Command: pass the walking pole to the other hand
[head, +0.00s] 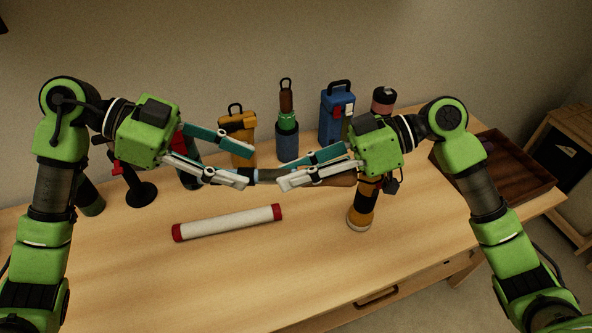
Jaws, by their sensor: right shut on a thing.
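The walking pole (265,175) is held roughly level above the table, between my two grippers. A brown section (341,180) shows on its right side, and light and dark sections show to the left. My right gripper (285,177) is shut on the pole; its fingers hide part of it. My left gripper (248,169) is open, its fingers spread, with the pole's left part at the gap between them. I cannot tell whether the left fingers touch it.
A white tube with red caps (228,222) lies in front on the wooden table (290,270). A black-and-orange torch (361,214) stands at right. Orange (239,130), blue (337,112) and green-brown (287,125) items stand behind. A brown tray (510,170) sits at far right. The front table is clear.

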